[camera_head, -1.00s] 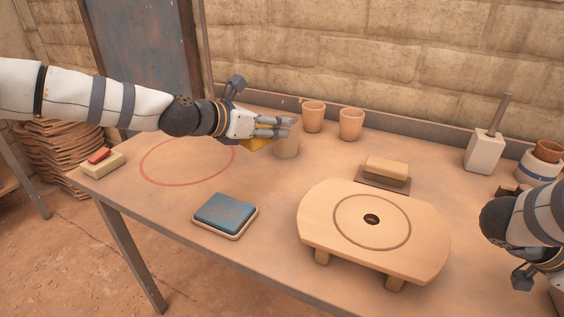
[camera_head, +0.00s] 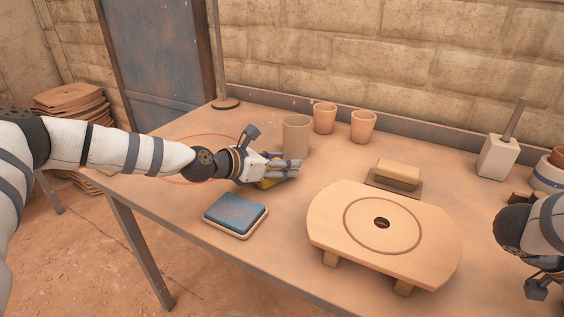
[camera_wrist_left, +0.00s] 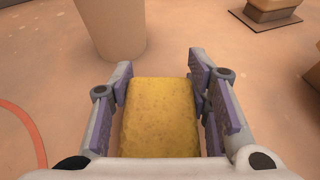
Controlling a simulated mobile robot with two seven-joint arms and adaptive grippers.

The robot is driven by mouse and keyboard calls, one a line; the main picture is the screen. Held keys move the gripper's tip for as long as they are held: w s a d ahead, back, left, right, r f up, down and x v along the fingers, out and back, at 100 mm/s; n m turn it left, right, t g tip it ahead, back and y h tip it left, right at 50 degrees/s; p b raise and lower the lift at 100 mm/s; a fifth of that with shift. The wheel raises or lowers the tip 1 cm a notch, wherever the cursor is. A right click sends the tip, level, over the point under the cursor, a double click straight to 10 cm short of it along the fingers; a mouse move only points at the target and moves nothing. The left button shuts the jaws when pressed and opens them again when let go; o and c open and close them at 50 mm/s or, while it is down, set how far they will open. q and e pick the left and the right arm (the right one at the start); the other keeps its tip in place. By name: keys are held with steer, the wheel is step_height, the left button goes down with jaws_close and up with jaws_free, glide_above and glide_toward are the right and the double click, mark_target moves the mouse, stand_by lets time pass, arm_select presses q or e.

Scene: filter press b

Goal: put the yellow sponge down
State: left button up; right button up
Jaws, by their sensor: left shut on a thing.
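The yellow sponge (camera_wrist_left: 160,115) sits between the fingers of my left gripper (camera_wrist_left: 160,90) in the left wrist view, and the fingers are shut on it. In the head view my left gripper (camera_head: 285,168) is low over the table, behind the blue pad and in front of the grey-brown cup. Only a small part of the sponge (camera_head: 267,184) shows there, under the fingers. I cannot tell whether it touches the table. My right gripper (camera_head: 541,287) is partly in view at the right edge, and its fingers are not clear.
A blue pad on a tray (camera_head: 236,214) lies in front of the left gripper. The grey-brown cup (camera_head: 296,137) and two clay cups (camera_head: 324,118) stand behind it. A round-holed wooden board (camera_head: 335,225) and a tan block (camera_head: 398,173) are to the right. A red ring marks the table.

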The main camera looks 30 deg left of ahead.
arm_select(q)
steer(key=o, duration=1.1)
steer(key=shift+r, duration=0.15)
steer(key=v, duration=0.6)
steer(key=shift+a+r, duration=0.15)
steer(key=shift+a, duration=0.05)
steer(key=shift+s+r, duration=0.1)
steer(key=shift+s, duration=0.6)
steer(key=shift+o, duration=0.5)
